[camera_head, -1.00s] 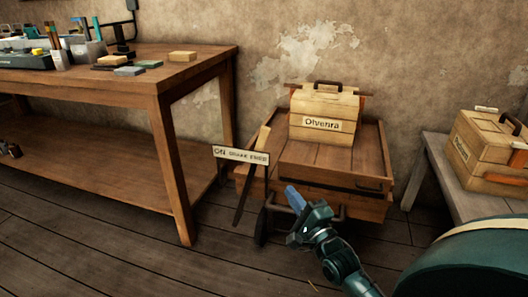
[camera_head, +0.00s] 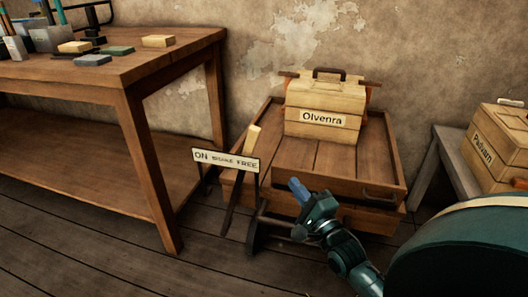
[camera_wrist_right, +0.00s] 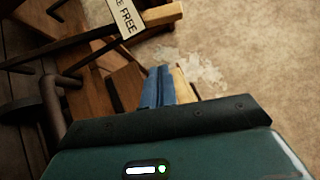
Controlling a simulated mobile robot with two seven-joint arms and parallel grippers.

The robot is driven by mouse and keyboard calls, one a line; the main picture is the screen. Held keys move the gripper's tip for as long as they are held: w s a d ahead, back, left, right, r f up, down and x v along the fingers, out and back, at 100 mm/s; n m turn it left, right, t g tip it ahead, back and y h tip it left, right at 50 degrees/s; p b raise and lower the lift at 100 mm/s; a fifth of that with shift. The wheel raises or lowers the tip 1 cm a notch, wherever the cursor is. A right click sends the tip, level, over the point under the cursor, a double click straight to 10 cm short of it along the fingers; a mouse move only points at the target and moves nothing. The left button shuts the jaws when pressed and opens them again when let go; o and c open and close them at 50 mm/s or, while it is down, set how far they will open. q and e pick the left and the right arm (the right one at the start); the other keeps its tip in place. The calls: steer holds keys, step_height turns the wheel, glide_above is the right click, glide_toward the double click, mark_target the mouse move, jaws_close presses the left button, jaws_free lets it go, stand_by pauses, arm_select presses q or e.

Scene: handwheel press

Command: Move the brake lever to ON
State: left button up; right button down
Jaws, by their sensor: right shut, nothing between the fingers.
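The brake lever (camera_head: 252,141) has a pale wooden handle on a dark shaft. It stands at the left side of a wooden cart, behind the white sign (camera_head: 226,160) reading ON, BRAKE, FREE. Its handle shows above the FREE end of the sign. In the right wrist view the lever's handle (camera_wrist_right: 164,14) is at the top, beside the word FREE. My right gripper (camera_head: 298,188) has blue fingers, shut and empty, in front of the cart, right of the sign and apart from the lever. The fingers (camera_wrist_right: 158,88) also show in the wrist view. My left gripper is not in view.
The wooden cart (camera_head: 345,165) carries a box labelled Olvenra (camera_head: 323,100). A workbench (camera_head: 130,80) with blocks and tools stands at left. A grey bench (camera_head: 440,165) at right holds another box (camera_head: 500,145). Bare floor lies in front of the workbench and cart.

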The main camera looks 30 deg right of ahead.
arm_select(q)
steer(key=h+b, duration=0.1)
steer(key=b, duration=0.1)
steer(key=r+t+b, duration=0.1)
steer(key=b, duration=0.1)
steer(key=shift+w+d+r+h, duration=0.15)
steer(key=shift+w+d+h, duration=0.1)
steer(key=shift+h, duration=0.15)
arm_select(e)
steer(key=a+x, duration=0.3)
steer(key=x, duration=0.9)
steer(key=shift+w+r, duration=0.45)
